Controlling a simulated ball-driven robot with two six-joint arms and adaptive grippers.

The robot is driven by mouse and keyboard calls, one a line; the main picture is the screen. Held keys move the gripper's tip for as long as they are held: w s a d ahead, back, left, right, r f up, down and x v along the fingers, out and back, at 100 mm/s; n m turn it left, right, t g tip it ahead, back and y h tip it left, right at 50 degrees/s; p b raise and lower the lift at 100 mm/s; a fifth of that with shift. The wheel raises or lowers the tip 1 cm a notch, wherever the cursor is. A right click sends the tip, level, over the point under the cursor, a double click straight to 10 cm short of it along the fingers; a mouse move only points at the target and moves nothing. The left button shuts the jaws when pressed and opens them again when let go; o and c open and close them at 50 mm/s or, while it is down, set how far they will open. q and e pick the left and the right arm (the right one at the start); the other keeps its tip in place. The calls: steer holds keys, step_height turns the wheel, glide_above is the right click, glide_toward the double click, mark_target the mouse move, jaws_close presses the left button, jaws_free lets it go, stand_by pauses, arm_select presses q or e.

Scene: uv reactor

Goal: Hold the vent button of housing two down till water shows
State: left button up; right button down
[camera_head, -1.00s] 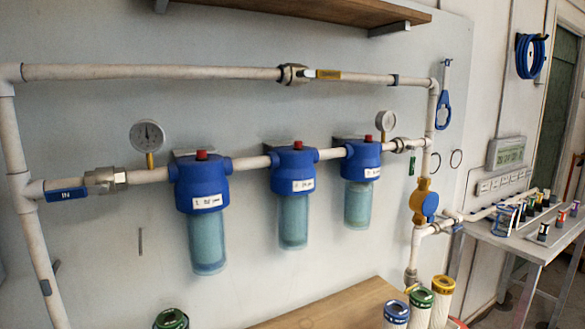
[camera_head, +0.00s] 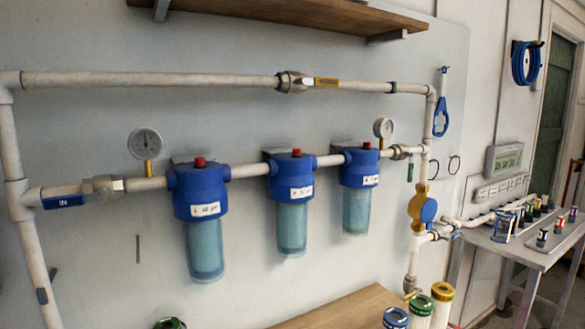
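Three blue filter housings with clear bowls hang in a row on the pipe. Housing two (camera_head: 291,190) is the middle one, with a white label on its blue head. Its red vent button (camera_head: 297,152) stands on top of the head, with nothing touching it. Housing one (camera_head: 200,205) is to its left and housing three (camera_head: 359,180) to its right, each with a red button on top. The bowls look pale blue-green; I cannot tell the water level inside. Neither of my grippers shows in the view.
A bypass pipe (camera_head: 180,80) with a yellow-handled valve runs above the housings, under a wooden shelf (camera_head: 280,14). Pressure gauges (camera_head: 145,144) stand at both ends of the row. A wooden bench (camera_head: 340,308) with cartridges (camera_head: 442,302) is below right. A side table (camera_head: 530,245) stands at far right.

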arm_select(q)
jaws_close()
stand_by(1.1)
